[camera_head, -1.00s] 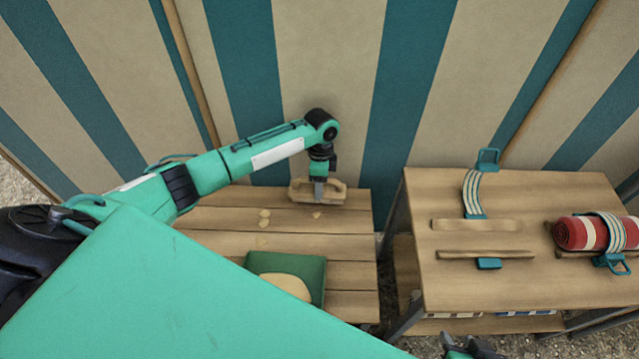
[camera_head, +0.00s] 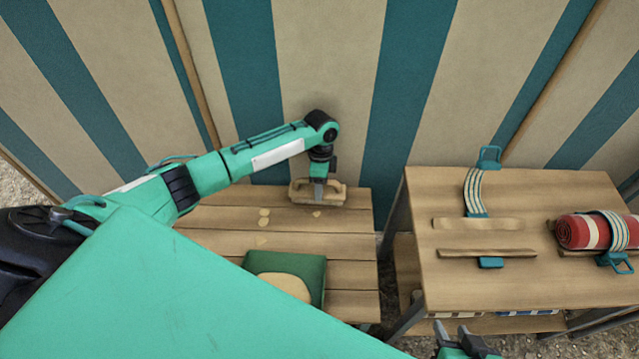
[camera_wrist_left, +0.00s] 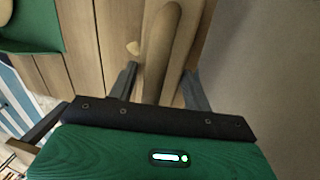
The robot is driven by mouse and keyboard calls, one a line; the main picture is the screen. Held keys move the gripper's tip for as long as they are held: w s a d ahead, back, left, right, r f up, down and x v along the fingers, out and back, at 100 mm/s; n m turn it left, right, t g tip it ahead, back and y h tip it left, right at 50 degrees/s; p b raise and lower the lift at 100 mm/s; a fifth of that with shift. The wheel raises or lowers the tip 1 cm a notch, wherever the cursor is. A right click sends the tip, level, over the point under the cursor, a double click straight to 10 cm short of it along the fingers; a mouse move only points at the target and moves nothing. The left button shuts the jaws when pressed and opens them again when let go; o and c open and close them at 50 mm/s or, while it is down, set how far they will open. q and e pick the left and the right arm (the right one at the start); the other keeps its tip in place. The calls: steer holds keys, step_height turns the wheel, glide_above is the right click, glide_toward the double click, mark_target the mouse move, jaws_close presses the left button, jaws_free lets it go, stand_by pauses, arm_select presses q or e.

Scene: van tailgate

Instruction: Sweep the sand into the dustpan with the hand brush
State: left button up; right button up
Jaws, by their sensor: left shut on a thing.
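The wooden hand brush (camera_head: 335,193) is at the back of the slatted table (camera_head: 340,245). My left gripper (camera_head: 318,188) is shut on the brush from above; the brush handle also shows between its fingers in the left wrist view (camera_wrist_left: 160,50).
A second wooden table (camera_head: 570,280) stands to the right across a gap. It holds a strapped red roll (camera_head: 582,232), a webbing strap (camera_head: 474,192) and two wooden strips (camera_head: 478,224). A striped wall (camera_head: 330,80) rises close behind both tables.

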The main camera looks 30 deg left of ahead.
arm_select(q)
steer(key=shift+f, duration=0.35)
